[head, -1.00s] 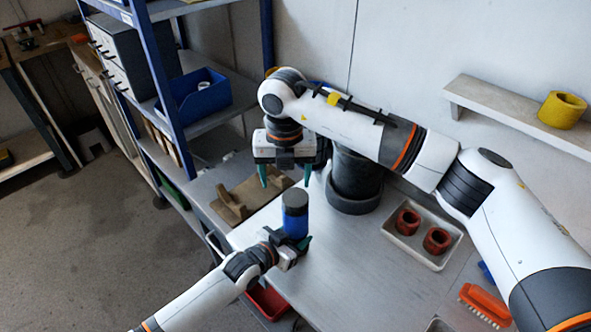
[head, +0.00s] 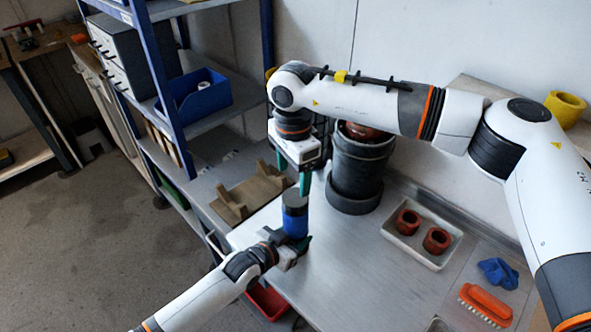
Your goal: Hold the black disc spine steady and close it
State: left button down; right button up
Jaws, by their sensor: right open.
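A blue cylinder with a dark grey-black top (head: 295,208) stands upright near the left edge of the metal table; it looks like the black disc spine. My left gripper (head: 290,246) comes in from the lower left and is closed around the cylinder's lower part. My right gripper (head: 294,176) points down just above the cylinder's top, fingers apart, with nothing seen between them. One green right finger ends close to the top's rim; whether it touches I cannot tell. The cylinder's lower end is partly hidden by the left gripper.
A black vessel (head: 354,178) with a reddish thing in its mouth stands behind, close to my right arm. A white tray (head: 401,242) holds two red-brown rings. A brown cradle (head: 246,194), an orange brush (head: 485,304) and a blue cloth (head: 497,273) lie around.

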aim_at(295, 197)
jog(key=shift+d+n, duration=0.2)
jog(key=shift+n, duration=1.1)
jog(key=shift+f, duration=3.95)
jog(key=shift+c, duration=0.3)
jog(key=c, duration=0.9)
jog(key=m, duration=0.4)
jog(key=shift+m, duration=0.3)
jog(key=shift+c, duration=0.2)
jog(key=m, duration=0.3)
jog(key=shift+m, duration=0.3)
jog(key=o, duration=1.1)
jog(key=shift+c, duration=0.2)
